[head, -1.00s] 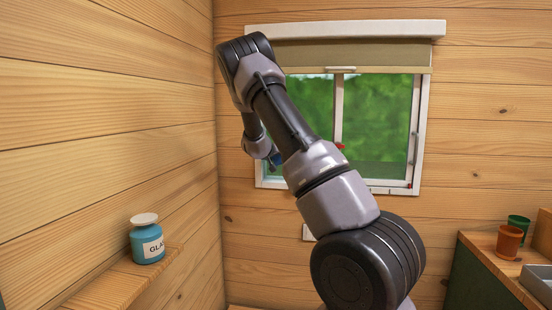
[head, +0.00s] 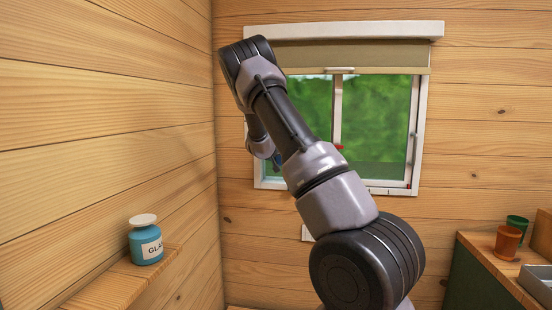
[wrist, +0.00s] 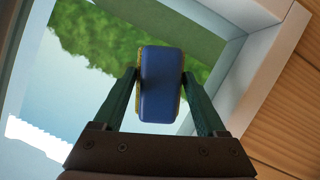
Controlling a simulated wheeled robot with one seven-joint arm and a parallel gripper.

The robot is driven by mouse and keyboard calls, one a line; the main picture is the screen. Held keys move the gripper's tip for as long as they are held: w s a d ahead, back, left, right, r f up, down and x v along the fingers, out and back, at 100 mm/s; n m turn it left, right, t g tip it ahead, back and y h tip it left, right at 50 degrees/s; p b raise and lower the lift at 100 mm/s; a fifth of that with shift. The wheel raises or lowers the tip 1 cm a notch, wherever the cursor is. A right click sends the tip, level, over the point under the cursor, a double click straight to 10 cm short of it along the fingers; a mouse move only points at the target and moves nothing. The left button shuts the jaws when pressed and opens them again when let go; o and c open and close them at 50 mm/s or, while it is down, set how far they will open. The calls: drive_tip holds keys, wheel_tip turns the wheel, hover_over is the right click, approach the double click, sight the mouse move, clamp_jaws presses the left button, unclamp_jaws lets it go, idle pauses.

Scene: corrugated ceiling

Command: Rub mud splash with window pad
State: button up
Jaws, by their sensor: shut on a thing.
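My gripper (wrist: 159,76) is shut on the window pad (wrist: 160,95), a blue block with yellow edges, seen in the wrist view between two dark green fingers. The pad is in front of the window glass (wrist: 75,92); I cannot tell whether it touches. In the head view a small blue bit shows near my wrist, at the lower left of the window (head: 376,120); my arm hides most of the gripper. I cannot make out the mud splash in either view.
The white window frame (wrist: 262,75) stands close to the right of the pad in the wrist view. A rolled blind (head: 380,57) hangs above the glass. A blue jar (head: 146,244) is on a wooden ledge at left. Cups (head: 508,241) stand on a right counter.

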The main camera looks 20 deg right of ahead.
drive_tip(key=s+d, duration=0.1)
drive_tip(key=d, duration=0.1)
drive_tip(key=s+d, duration=0.2)
drive_tip(key=shift+s+d, duration=0.1)
drive_tip(key=shift+d, duration=0.25)
drive_tip(key=shift+a, duration=0.1)
drive_tip(key=shift+w+a+r, duration=0.1)
drive_tip(key=shift+w+a, duration=0.6)
drive_tip(key=shift+a, duration=0.3)
drive_tip(key=shift+w+a+f, duration=0.1)
drive_tip(key=shift+w+a, duration=0.6)
drive_tip(key=shift+a, duration=0.25)
drive_tip(key=shift+w+a+r, duration=0.1)
drive_tip(key=shift+w+a, duration=0.6)
drive_tip(key=shift+a, duration=0.3)
drive_tip(key=shift+s, duration=0.1)
drive_tip(key=shift+s+a, duration=0.55)
drive_tip(key=shift+s, duration=0.25)
drive_tip(key=shift+s+a, duration=0.55)
drive_tip(key=shift+s, duration=0.3)
drive_tip(key=shift+s+a, duration=0.55)
drive_tip(key=shift+s, duration=0.25)
drive_tip(key=shift+s+a, duration=0.4)
drive_tip(key=shift+s, duration=0.2)
drive_tip(key=shift+s+a, duration=0.4)
drive_tip(key=shift+s, duration=0.2)
